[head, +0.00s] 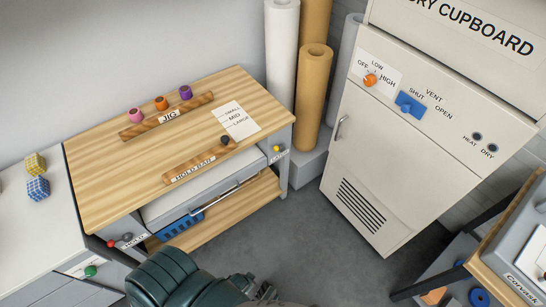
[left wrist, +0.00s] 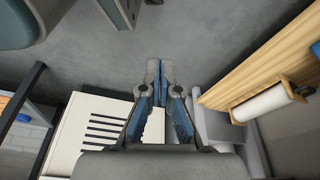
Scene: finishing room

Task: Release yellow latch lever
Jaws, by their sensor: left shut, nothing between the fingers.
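A small yellow lever (head: 277,148) sits on a white label plate at the right front corner of the wooden workbench (head: 100,185). Its label is too small to read, and I cannot tell the lever's exact position. My left gripper (head: 264,292) is low at the bottom of the head view, in front of the bench and well apart from the lever. In the left wrist view my left gripper (left wrist: 160,72) has its fingertips together, empty, over grey floor. The yellow lever is not clear in the left wrist view. My right gripper is not in view.
A hold bar (head: 200,160) with a dark knob lies along the bench front, above a grey drawer (head: 185,199). Red and grey knobs (head: 126,237) are at the left corner. Tall rolls (head: 313,90) and a cupboard (head: 390,165) stand behind. The floor (head: 310,240) between is clear.

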